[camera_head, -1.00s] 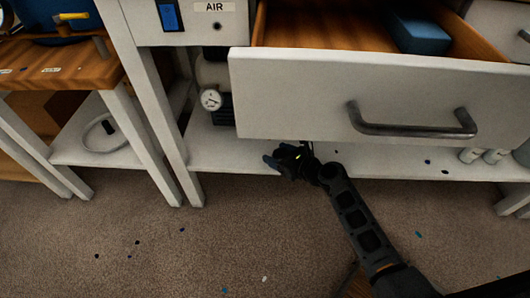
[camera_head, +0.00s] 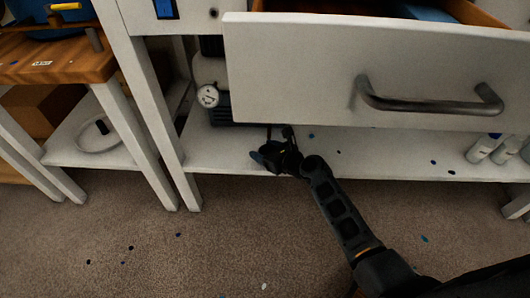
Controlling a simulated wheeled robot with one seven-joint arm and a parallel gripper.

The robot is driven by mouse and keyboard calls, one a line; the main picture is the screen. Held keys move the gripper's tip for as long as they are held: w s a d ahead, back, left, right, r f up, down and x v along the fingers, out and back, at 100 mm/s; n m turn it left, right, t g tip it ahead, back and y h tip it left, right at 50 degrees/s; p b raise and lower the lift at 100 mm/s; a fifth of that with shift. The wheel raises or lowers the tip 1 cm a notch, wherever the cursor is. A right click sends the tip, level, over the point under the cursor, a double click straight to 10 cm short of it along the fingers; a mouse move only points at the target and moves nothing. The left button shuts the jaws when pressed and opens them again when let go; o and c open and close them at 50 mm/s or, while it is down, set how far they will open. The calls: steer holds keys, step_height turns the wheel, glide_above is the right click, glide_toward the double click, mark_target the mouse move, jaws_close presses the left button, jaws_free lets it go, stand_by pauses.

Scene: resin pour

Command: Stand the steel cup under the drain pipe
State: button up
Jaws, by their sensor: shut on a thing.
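My gripper (camera_head: 268,156) is at the front edge of the lower shelf, under the open drawer. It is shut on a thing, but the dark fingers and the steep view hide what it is. I cannot make out the steel cup in this view. A thin upright dark piece shows just behind the gripper; I cannot tell whether it is the drain pipe. The air unit with a round white gauge (camera_head: 208,96) stands on the lower shelf, left of and behind the gripper. The drawer hides much of it.
The open white drawer (camera_head: 300,75) with a grey handle (camera_head: 430,105) hangs over my gripper. White bottles (camera_head: 483,149) stand on the lower shelf (camera_head: 390,165) at right. A wooden-topped side bench (camera_head: 60,68) is at left. The carpet in front is mostly clear.

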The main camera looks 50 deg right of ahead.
steer(key=shift+f, duration=0.1)
steer(key=o, duration=1)
steer(key=shift+o, duration=0.2)
